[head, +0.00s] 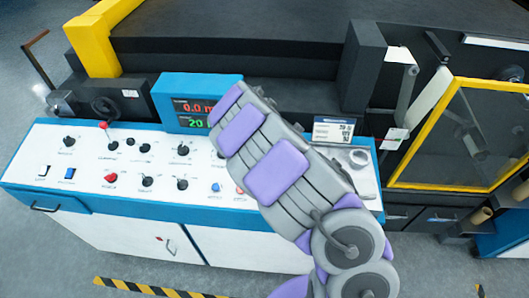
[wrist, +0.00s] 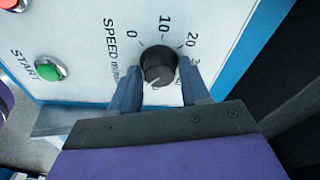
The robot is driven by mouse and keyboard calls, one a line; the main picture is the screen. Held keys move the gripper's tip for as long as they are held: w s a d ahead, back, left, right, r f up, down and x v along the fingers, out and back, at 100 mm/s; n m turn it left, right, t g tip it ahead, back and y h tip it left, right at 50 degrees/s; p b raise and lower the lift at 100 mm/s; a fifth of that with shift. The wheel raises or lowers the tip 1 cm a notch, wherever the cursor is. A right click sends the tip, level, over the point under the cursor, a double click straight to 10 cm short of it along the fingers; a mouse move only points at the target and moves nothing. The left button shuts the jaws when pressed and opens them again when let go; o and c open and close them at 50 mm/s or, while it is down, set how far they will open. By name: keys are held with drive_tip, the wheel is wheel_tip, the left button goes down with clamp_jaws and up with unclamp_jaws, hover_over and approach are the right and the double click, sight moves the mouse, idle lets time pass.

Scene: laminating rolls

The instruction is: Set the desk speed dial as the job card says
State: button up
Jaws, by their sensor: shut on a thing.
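The black speed dial (wrist: 158,63) is in the wrist view on a white panel, with a printed scale showing 0, 10 and 20 and the label "SPEED m/min". My gripper (wrist: 160,80) has one finger on each side of the dial and is shut on it. A small pale mark shows on the dial's lower edge, but I cannot tell which number it points to. In the head view my arm hides the dial and gripper. A small white card (head: 333,131) with a blue band stands at the back right of the desk; its print is too small to read surely.
A green START button (wrist: 48,71) sits left of the dial. The control desk (head: 75,195) carries several black knobs, a red button (head: 110,178) and a blue display box (head: 172,88) with red and green digits. A yellow-framed guard (head: 460,184) stands at right.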

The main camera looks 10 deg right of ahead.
drive_tip(key=o, duration=0.8)
drive_tip(key=shift+w+a, duration=0.1)
drive_tip(key=shift+o, duration=0.2)
drive_tip(key=p+v, duration=0.2)
drive_tip(key=v, duration=1.5)
drive_tip(key=shift+a, duration=0.2)
drive_tip(key=shift+r, duration=0.1)
